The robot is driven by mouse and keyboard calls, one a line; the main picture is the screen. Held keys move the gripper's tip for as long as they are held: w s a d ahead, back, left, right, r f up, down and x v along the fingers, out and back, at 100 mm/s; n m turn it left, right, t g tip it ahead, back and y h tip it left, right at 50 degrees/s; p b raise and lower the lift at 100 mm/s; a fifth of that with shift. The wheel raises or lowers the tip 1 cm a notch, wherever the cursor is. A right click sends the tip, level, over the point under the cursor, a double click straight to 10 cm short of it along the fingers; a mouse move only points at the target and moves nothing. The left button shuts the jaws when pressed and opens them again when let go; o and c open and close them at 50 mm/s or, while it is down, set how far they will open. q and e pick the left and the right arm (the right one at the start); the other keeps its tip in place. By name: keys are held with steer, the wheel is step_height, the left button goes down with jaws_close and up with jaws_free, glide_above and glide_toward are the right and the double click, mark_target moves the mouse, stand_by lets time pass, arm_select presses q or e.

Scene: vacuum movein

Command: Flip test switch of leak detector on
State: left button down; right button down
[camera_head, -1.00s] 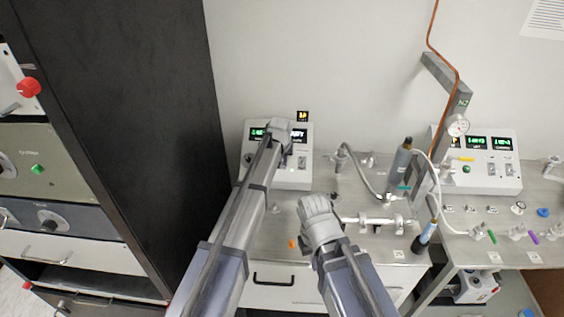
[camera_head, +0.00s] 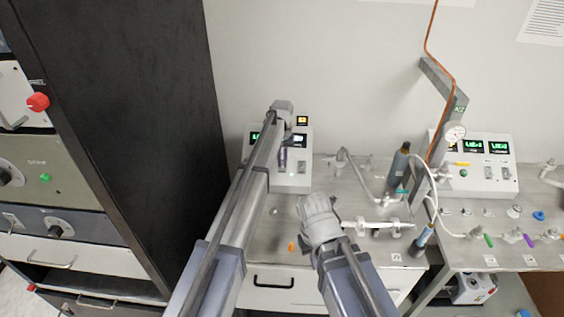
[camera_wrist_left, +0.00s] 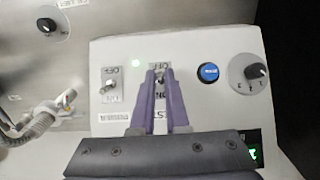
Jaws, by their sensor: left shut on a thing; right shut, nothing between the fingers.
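The leak detector is a white sloped box (camera_head: 294,181) against the back wall, partly hidden behind my left arm in the head view. The left wrist view shows its panel (camera_wrist_left: 103,45) close up. My left gripper (camera_wrist_left: 159,78) is shut on the small test switch (camera_wrist_left: 159,80), between an OFF label and an ON label. The fingers hide most of the switch and part of the TEST label, so its lever position is unclear. My right gripper (camera_head: 316,207) is shut and empty above the bench, right of the left arm.
The panel also has another toggle switch (camera_wrist_left: 110,87), a blue button (camera_wrist_left: 208,73) and a black knob (camera_wrist_left: 256,71). A metal pipe assembly (camera_head: 375,226) and a dark cylinder (camera_head: 400,165) stand to the right. A tall black cabinet side (camera_head: 140,120) rises on the left.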

arm_select(q)
steer(key=shift+w+g, duration=0.45)
steer(key=shift+g, duration=0.65)
steer(key=shift+r, duration=0.1)
steer(key=c, duration=0.9)
jaws_free()
steer(key=p+v, duration=0.7)
steer(key=v, duration=0.1)
